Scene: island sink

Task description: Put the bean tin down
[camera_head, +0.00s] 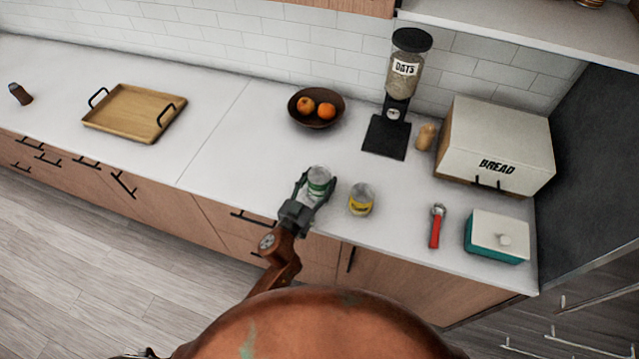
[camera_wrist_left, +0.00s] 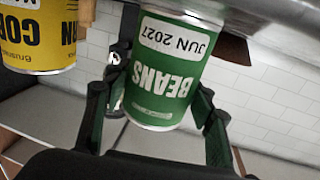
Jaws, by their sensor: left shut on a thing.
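The bean tin (camera_head: 319,181) is a green can with a silvery lid at the front of the white counter. In the left wrist view the tin (camera_wrist_left: 168,68) shows a "BEANS" label and a "JUN 2027" patch, upside down in that picture. My left gripper (camera_head: 316,187) is shut on it, with one dark green finger on each side; the fingers also show in the left wrist view (camera_wrist_left: 155,115). I cannot tell whether the tin's base touches the counter.
A yellow corn tin (camera_head: 361,199) stands just right of the bean tin. A fruit bowl (camera_head: 316,122), oats dispenser (camera_head: 387,137), red-handled tool (camera_head: 435,232), bread box (camera_head: 497,145) and teal butter dish (camera_head: 496,237) surround it. A wooden tray (camera_head: 120,122) lies left, with clear counter (camera_head: 215,150) between.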

